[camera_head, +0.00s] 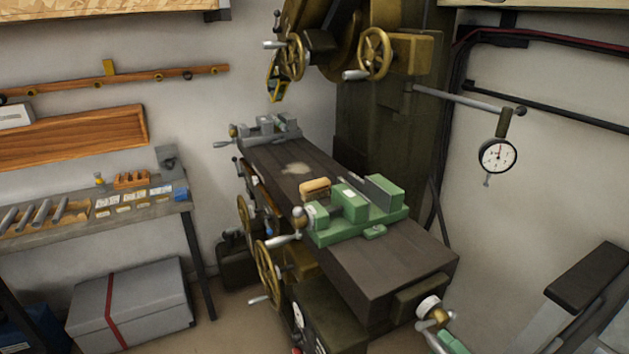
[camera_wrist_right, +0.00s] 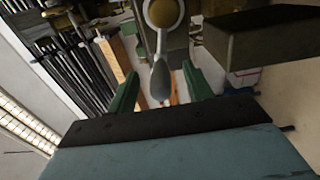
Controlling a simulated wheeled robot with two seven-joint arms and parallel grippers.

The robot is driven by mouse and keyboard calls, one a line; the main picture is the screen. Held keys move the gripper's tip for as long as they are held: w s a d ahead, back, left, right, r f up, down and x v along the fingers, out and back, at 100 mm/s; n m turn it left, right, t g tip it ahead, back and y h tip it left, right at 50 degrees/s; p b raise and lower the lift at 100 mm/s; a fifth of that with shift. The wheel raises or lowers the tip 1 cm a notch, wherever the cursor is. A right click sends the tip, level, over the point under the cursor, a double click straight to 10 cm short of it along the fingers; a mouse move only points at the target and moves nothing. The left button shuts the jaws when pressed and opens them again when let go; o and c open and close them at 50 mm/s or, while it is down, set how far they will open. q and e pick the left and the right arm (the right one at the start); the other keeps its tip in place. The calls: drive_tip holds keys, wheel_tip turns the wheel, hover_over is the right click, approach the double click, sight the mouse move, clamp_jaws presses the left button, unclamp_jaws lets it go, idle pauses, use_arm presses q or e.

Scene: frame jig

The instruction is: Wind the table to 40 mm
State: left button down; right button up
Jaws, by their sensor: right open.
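The machine table (camera_head: 405,262) is a long dark slab running from back left to front right. At its near right end is a crank with a pale round dial (camera_head: 428,305) and a grey handle (camera_head: 436,343). Green fingers of my right gripper (camera_head: 452,342) show beside this handle at the bottom edge. In the right wrist view, my right gripper (camera_wrist_right: 159,72) is open, with the grey handle (camera_wrist_right: 159,82) between its two green fingers. A gap shows on both sides, so it is not gripped. The dial's reading is too small to tell. My left gripper is not in view.
A green vice (camera_head: 352,212) and a wooden-backed brush or block (camera_head: 314,188) sit on the table. A dial gauge (camera_head: 498,156) hangs on an arm at right. Brass handwheels (camera_head: 265,272) stand out at the table's front side. A side bench (camera_head: 165,205) stands at left.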

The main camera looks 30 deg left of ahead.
drive_tip(key=p+v, duration=0.1)
drive_tip(key=v, duration=0.6)
drive_tip(key=shift+s+d, duration=0.15)
drive_tip(key=shift+d, duration=0.1)
idle(0.3)
